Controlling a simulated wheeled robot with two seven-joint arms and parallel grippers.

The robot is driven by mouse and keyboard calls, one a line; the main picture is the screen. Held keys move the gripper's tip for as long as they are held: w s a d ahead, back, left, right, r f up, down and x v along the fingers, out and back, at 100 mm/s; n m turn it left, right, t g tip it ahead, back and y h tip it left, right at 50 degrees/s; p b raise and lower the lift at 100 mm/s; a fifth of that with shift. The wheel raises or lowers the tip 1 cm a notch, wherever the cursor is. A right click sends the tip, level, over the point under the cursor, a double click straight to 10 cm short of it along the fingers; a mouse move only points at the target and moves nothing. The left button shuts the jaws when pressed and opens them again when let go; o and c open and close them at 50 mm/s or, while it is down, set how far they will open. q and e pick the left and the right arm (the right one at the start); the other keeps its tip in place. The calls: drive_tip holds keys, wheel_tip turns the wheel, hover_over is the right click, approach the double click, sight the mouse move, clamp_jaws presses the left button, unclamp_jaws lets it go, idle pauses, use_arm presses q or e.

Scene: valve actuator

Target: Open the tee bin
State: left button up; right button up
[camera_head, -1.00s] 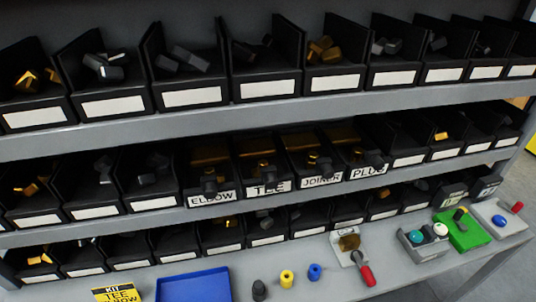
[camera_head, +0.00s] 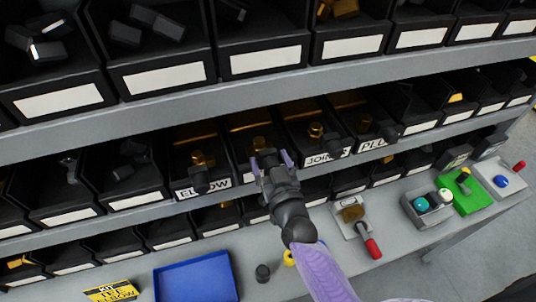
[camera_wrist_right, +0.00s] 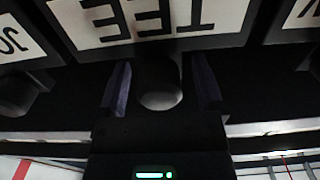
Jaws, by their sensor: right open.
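The tee bin (camera_head: 236,142) stands in the middle shelf row, between the elbow bin (camera_head: 203,184) and the joiner bin (camera_head: 325,157). Its label is hidden behind my gripper in the head view, but the TEE label (camera_wrist_right: 155,20) shows upside down in the right wrist view. A dark rounded knob (camera_wrist_right: 160,88) sticks out below that label. My right gripper (camera_head: 271,160) is open at the front of the tee bin. In the wrist view its two purple fingers stand on either side of the knob. My left gripper is out of view.
The plug bin (camera_head: 378,144) is farther right in the row. Shelf edges run above and below. On the bench are a blue tray (camera_head: 197,278), a red-handled lever (camera_head: 372,247), a button box (camera_head: 427,207) and a green block (camera_head: 467,194).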

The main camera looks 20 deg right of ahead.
drive_tip(key=shift+w, duration=0.55)
drive_tip(key=shift+w, duration=0.1)
clamp_jaws()
